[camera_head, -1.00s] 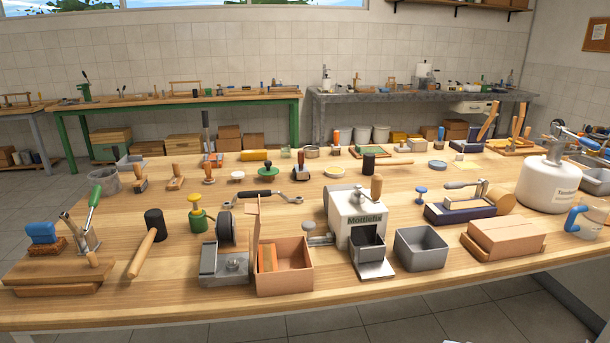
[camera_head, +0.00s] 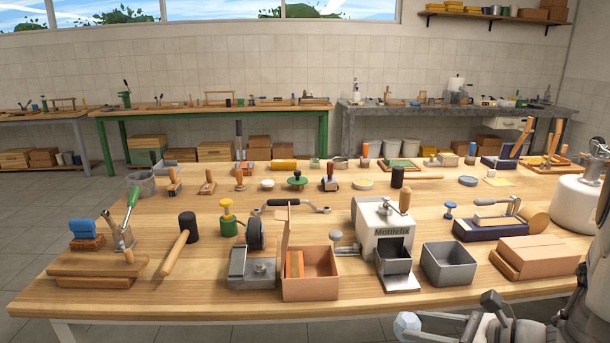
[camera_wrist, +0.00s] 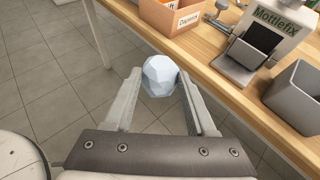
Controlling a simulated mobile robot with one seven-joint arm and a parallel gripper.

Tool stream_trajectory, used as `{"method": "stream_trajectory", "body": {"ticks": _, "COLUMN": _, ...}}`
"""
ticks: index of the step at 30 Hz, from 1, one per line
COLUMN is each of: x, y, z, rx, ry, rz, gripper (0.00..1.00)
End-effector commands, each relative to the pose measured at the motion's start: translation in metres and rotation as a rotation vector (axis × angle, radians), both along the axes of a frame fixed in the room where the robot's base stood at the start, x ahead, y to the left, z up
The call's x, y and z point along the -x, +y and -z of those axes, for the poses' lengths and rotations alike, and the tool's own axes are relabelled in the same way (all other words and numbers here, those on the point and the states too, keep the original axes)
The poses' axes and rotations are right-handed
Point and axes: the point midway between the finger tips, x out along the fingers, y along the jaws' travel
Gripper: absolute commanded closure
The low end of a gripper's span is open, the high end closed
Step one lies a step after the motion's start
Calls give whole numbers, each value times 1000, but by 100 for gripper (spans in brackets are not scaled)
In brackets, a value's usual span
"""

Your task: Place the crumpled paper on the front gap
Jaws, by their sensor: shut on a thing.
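The crumpled paper is a pale bluish-white, faceted ball (camera_wrist: 160,76). It sits between the two fingertips of my gripper (camera_wrist: 159,78), which is shut on it. In the head view the paper (camera_head: 406,326) shows at the bottom, with my gripper (camera_head: 424,324) reaching it from the right. In the wrist view the paper appears over the tiled floor, beside the table's front edge and apart from the tabletop. I cannot tell which spot is the front gap; bare wood (camera_head: 215,300) lies along the table's front, left of an open cardboard box (camera_head: 310,288).
Along the front stand a wooden board (camera_head: 90,282), a mallet (camera_head: 178,243), a grey metal device (camera_head: 252,270), the Mottlefix machine (camera_head: 383,222), a grey open bin (camera_head: 449,264) and a brown block (camera_head: 535,257). The front strip between bin and edge is narrow.

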Motion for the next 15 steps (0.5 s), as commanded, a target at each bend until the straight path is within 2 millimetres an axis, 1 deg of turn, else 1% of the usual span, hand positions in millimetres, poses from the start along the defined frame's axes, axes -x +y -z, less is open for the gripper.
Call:
{"method": "stream_trajectory", "body": {"ticks": 1, "x": -16, "y": 16, "z": 5, "rx": -5, "ry": 0, "rz": -32, "gripper": 94}}
{"method": "stream_trajectory", "body": {"ticks": 3, "x": -34, "y": 32, "z": 10, "rx": -9, "ry": -1, "rz": -56, "gripper": 94}}
{"method": "stream_trajectory", "body": {"ticks": 6, "x": -53, "y": 53, "z": 15, "rx": -16, "ry": -3, "rz": -83, "gripper": 94}}
{"method": "stream_trajectory", "body": {"ticks": 9, "x": -68, "y": 73, "z": 19, "rx": -24, "ry": -4, "rz": -107, "gripper": 94}}
{"method": "stream_trajectory", "body": {"ticks": 14, "x": -86, "y": 101, "z": 25, "rx": -35, "ry": -4, "rz": -138, "gripper": 94}}
{"method": "stream_trajectory", "body": {"ticks": 15, "x": -85, "y": 97, "z": 17, "rx": -35, "ry": -3, "rz": -131, "gripper": 94}}
